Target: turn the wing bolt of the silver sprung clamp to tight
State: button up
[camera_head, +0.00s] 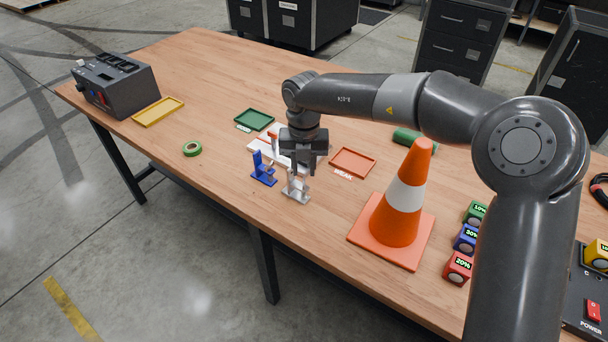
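The silver sprung clamp (296,193) stands on the wooden table near its front edge. My gripper (304,170) points straight down directly over the clamp's upper part. Its fingers overlap the clamp's top in this view. The wing bolt is hidden or too small to make out. I cannot tell whether the fingers touch it or how far apart they are. A blue clamp (263,170) of similar shape stands just left of the silver one. An orange-red clamp part (274,142) shows behind, partly hidden by my gripper.
An orange traffic cone (397,205) stands to the right. A red tray (353,161), green tray (254,120) and yellow tray (158,111) lie around. Green tape (192,149) lies left. A dark power box (118,86) is far left. Coloured blocks (466,238) line the right. The table's front left is clear.

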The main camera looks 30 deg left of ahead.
aim_at(304, 181)
notch_tip(304, 181, up, 7)
dwell(0.3)
dwell(0.4)
